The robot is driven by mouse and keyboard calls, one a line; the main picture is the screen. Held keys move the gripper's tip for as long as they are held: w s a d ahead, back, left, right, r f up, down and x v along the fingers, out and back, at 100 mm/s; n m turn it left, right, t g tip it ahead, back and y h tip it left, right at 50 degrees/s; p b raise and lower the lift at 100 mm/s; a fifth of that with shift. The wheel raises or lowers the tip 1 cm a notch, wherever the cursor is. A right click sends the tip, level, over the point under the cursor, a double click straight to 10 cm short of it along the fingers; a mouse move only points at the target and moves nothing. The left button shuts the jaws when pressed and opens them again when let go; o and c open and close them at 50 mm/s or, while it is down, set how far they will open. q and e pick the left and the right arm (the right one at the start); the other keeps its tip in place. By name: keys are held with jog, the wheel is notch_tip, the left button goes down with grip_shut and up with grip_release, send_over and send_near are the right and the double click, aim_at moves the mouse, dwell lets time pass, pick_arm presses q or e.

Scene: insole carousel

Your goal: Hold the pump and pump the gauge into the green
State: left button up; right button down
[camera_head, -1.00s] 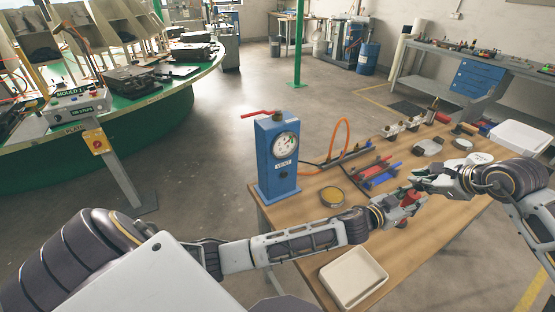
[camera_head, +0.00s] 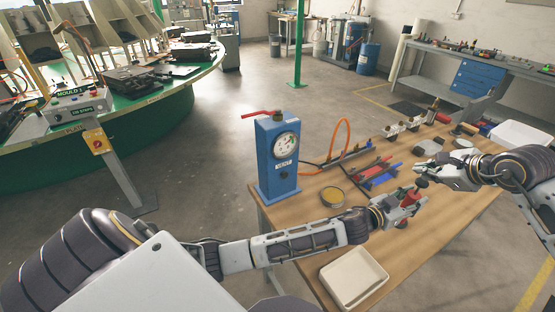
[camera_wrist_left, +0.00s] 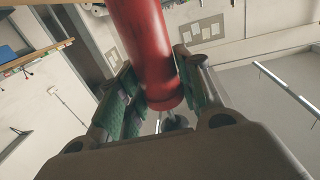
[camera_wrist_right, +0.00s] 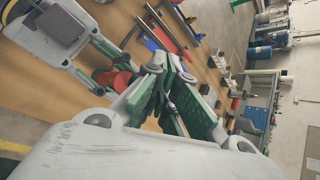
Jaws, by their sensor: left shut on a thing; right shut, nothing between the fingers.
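The blue gauge box (camera_head: 277,160) stands upright on the bench's left end, with a round white dial (camera_head: 286,144) on its front. The dial's needle is too small to read. The red pump (camera_head: 411,197) is held in my left gripper (camera_head: 400,204); its red barrel (camera_wrist_left: 146,50) fills the space between the green finger pads in the left wrist view. A dark knob shows at the pump's top. My right gripper (camera_head: 432,177) is shut and empty, close behind and above the pump. In the right wrist view its fingertips (camera_wrist_right: 165,75) meet, with the red pump (camera_wrist_right: 115,80) beside them.
A white tray (camera_head: 352,277) lies at the bench's front edge. A yellow round tin (camera_head: 332,196), red and blue tools (camera_head: 380,177) and an orange hose (camera_head: 340,135) lie near the gauge box. Small fittings line the back edge. A green carousel (camera_head: 110,125) stands at left.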

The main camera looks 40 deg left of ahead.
aim_at(420, 183)
pick_arm(q)
jog(key=shift+f, duration=0.3)
jog(key=o, duration=1.2)
jog(key=shift+r, duration=0.1)
jog(key=shift+o, duration=0.2)
jog(key=shift+s+r, duration=0.1)
jog(key=v, duration=1.1)
jog(key=shift+s+a, duration=0.2)
jog(key=shift+s, duration=0.15)
notch_tip(420, 183, up, 9)
jog(key=p, duration=0.9)
pick_arm(e)
notch_tip(420, 183, up, 9)
pick_arm(q)
jog(key=shift+r+p, duration=0.5)
jog(key=shift+p, duration=0.1)
pick_arm(e)
jog(key=shift+r, duration=0.6)
